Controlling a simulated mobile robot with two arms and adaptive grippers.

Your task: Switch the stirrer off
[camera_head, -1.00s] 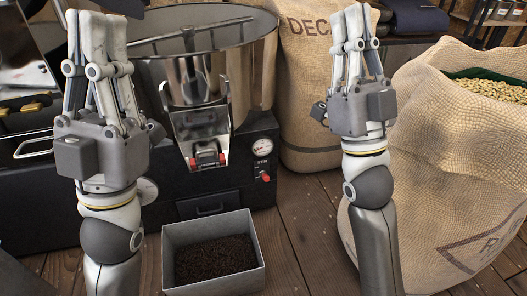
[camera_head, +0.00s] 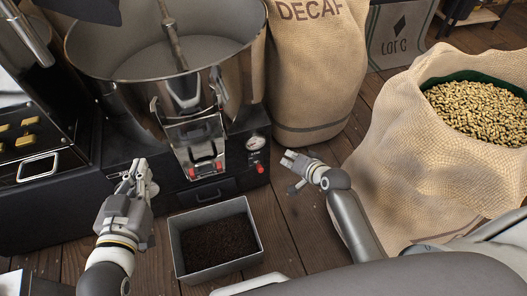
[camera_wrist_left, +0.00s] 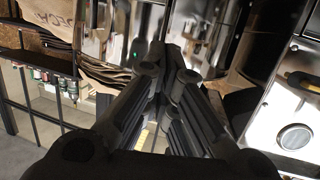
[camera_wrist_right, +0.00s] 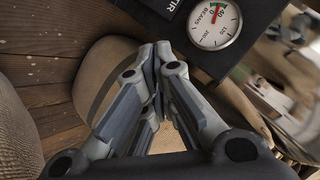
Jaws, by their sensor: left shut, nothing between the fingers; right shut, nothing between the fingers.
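The steel cooling pan (camera_head: 235,85) stands on a black base with a stirrer arm (camera_head: 172,35) inside it. A small red switch (camera_head: 260,168) sits on the base front, just below a round white gauge (camera_head: 255,143). My right gripper (camera_head: 286,158) is shut and empty, pointing left, a little right of the switch and apparently apart from it. In the right wrist view the gauge (camera_wrist_right: 215,24) and a partly cut-off label ending in "TIR" (camera_wrist_right: 172,4) show beyond the fingers; the switch is not visible there. My left gripper (camera_head: 139,168) is shut and empty, left of the chute.
A grey bin (camera_head: 258,238) of dark grounds or beans stands on the floor before the base. A DECAF sack (camera_head: 315,70) stands behind my right gripper, and an open bean sack (camera_head: 400,150) at right. Wooden floor (camera_head: 300,225) is clear between them.

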